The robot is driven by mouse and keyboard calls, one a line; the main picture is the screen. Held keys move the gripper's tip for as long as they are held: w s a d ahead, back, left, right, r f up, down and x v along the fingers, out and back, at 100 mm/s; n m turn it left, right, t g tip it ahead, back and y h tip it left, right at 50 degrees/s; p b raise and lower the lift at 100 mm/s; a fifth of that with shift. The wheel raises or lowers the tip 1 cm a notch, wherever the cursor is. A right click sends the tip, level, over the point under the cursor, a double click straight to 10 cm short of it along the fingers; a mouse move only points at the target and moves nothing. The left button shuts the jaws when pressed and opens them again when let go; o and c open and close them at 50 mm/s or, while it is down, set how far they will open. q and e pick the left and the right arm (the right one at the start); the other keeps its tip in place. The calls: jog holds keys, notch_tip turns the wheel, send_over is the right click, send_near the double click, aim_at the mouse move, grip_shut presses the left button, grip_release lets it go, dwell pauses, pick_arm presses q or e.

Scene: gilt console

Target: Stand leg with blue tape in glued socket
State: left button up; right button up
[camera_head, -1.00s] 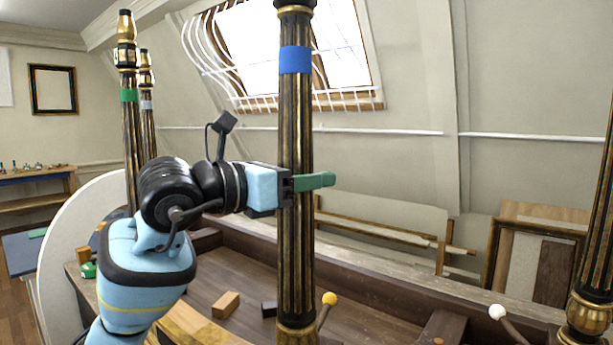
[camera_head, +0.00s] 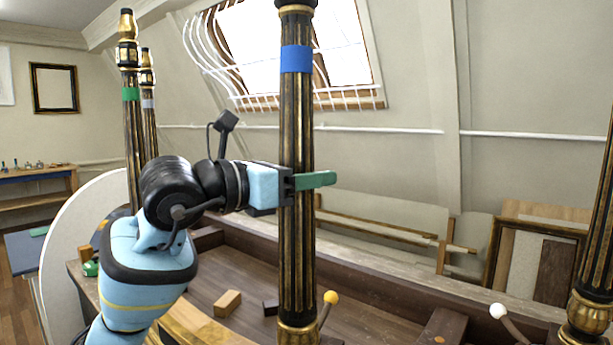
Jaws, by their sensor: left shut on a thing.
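The leg with blue tape (camera_head: 297,232) is a black and gilt fluted column, upright in the middle of the head view. Its blue tape band (camera_head: 296,59) is near the top, and its gilt foot reaches the bottom edge of the picture. My left gripper (camera_head: 300,183) is shut on the leg at about mid-height, with a green finger showing past it on the right. The leg's lower end is cut off by the frame, so I cannot see the socket or whether the leg sits in it. My right gripper is not in view.
A green-taped leg (camera_head: 131,140) and another leg (camera_head: 148,110) stand upright at the back left. One more leg (camera_head: 594,265) stands at the right edge. A wooden block (camera_head: 227,303), a yellow-tipped stick (camera_head: 330,298) and a white-tipped stick (camera_head: 498,311) are low in the frame (camera_head: 380,285).

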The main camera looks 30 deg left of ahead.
pick_arm(q)
jog(key=shift+f, duration=0.2)
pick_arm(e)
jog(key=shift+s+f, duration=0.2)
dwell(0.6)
pick_arm(q)
jog(key=o, duration=1.2)
jog(key=shift+c, duration=0.2)
jog(key=shift+f, duration=0.15)
jog(key=b+v, duration=0.1)
jog(key=v, duration=0.7)
jog(key=shift+b, duration=0.4)
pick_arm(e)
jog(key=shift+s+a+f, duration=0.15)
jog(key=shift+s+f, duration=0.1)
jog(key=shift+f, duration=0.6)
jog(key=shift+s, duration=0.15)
